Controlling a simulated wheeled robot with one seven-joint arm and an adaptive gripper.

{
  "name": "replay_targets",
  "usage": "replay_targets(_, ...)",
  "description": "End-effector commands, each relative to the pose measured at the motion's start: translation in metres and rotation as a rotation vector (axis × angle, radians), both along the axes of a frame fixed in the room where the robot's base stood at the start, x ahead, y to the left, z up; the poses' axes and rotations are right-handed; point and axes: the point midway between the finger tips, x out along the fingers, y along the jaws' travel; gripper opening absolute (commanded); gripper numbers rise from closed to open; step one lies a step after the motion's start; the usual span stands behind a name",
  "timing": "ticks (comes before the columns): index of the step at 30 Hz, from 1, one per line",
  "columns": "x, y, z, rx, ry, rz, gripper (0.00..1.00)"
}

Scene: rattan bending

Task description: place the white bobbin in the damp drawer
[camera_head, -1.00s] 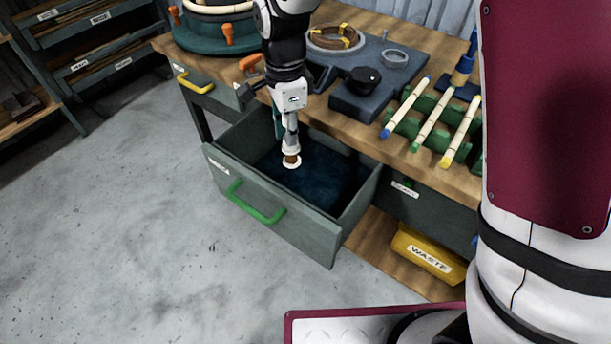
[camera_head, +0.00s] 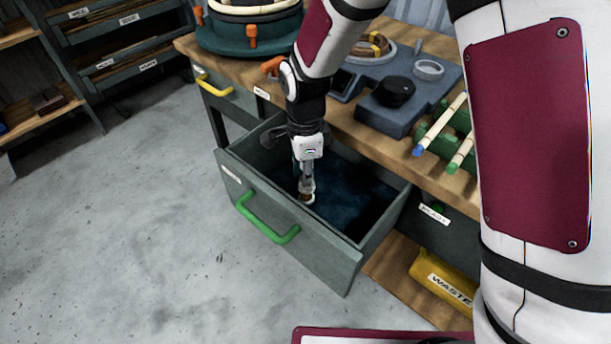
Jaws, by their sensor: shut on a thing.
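The open drawer with a green handle (camera_head: 268,222) sticks out from the bench, its front panel (camera_head: 300,238) to the left and its floor dark blue. My gripper (camera_head: 307,190) points down inside the drawer opening, near the front panel. It is shut on the white bobbin (camera_head: 308,200), a small spool with a brown middle and a pale rim, mostly hidden by the fingers. I cannot tell whether the bobbin touches the drawer floor. The label on this drawer is too small to read.
The wooden bench (camera_head: 355,128) stands behind the drawer, with a dark fixture (camera_head: 385,112) and green racks of pale rods (camera_head: 440,130). A yellow waste bin (camera_head: 440,280) sits on the lower shelf. A shut drawer with a yellow handle (camera_head: 213,85) is at the left. Open floor lies in front.

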Motion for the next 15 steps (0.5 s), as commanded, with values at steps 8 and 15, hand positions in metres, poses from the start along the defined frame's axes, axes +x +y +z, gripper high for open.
replay_targets(8, 0.0004, 0.0, -0.0087, 0.0, -0.001, 0.001, 0.0)
replay_targets(15, 0.0003, 0.0001, -0.0121, 0.0, -0.001, 0.0, 0.31)
